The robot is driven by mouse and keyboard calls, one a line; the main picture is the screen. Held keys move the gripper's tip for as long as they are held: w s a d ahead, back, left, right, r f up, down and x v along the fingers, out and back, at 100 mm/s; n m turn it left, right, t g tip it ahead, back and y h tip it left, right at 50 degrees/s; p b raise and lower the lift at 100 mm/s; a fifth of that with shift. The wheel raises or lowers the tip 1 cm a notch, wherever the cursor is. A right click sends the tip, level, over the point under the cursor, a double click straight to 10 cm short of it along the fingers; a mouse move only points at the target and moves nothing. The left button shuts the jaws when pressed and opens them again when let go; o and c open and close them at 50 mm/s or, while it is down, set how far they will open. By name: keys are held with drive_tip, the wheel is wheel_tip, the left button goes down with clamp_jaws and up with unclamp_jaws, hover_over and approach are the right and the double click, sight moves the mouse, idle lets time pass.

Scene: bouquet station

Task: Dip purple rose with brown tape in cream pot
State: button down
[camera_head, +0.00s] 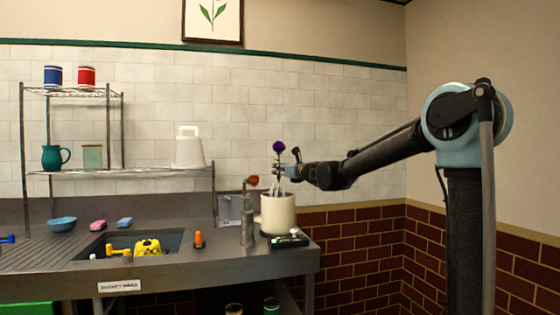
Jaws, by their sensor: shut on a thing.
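A purple rose (278,146) stands upright above the cream pot (278,215) in the head view. My gripper (280,172) is shut on its stem just above the pot's rim. The brown tape cannot be made out at this size. Pale upright pieces show at the pot's mouth below the gripper; I cannot tell whether the stem's lower end is inside the pot. The cream pot stands at the right end of the metal counter.
A grey vase (247,228) with a red rose (252,181) stands just left of the pot. A dark tray (290,241) with small items lies in front of it. A sink (120,243) with a yellow thing (148,247) and a wire shelf (130,171) are to the left.

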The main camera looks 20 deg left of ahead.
sight(283, 146)
drive_tip(key=shift+r, duration=4.95)
